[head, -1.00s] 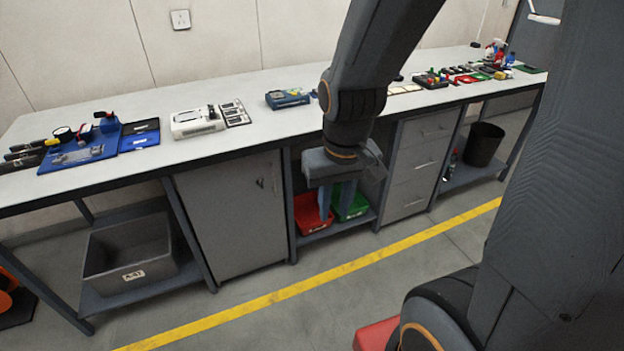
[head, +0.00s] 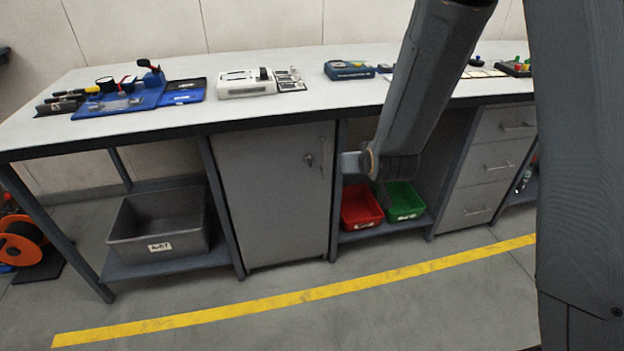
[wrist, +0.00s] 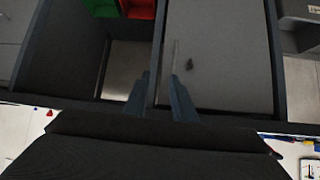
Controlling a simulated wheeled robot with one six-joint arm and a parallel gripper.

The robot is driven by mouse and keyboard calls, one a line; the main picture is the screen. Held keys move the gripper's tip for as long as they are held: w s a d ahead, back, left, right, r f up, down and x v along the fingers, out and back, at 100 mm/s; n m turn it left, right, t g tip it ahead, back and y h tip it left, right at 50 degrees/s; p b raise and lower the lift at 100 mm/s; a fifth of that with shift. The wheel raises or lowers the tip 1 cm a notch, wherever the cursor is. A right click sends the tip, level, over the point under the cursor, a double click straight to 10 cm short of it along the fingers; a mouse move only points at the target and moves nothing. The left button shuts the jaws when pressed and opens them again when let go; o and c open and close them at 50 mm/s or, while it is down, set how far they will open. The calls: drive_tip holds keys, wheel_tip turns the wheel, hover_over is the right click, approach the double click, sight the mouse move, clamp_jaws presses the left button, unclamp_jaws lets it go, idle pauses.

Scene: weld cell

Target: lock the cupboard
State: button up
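The grey cupboard door (head: 270,205) under the bench looks shut. A small dark lock piece, apparently a key (head: 309,159), sits near its upper right edge, beside a thin upright handle (head: 322,157). In the wrist view the door (wrist: 225,60) fills the right half, with the lock piece (wrist: 190,64) and the pale handle strip (wrist: 175,57) on it. My gripper (wrist: 160,80) is open and empty, its two fingers apart near the door's handle edge. In the head view my gripper is at the door's right side, partly hidden by my arm; contact cannot be told.
The red bin (head: 361,207) and green bin (head: 404,201) stand on the low shelf right of the cupboard. A grey tub (head: 160,225) is on the left shelf. Drawers (head: 488,170) stand further right. The bench top (head: 300,108) overhangs the door. The floor in front is clear.

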drive_tip(key=w+a+f+t+y+b, duration=0.2)
drive_tip(key=w+a+f+t+b, duration=0.1)
drive_tip(key=w+a+f+b, duration=0.4)
drive_tip(key=n+t+y+b, duration=0.1)
drive_tip(key=t+b, duration=0.3)
drive_tip(key=b, duration=0.1)
approach(309, 161)
drive_tip(key=b+x, duration=0.1)
drive_tip(key=x, duration=0.7)
drive_tip(key=shift+w+f, duration=0.25)
drive_tip(key=shift+f, duration=0.1)
drive_tip(key=shift+d, duration=0.1)
clamp_jaws()
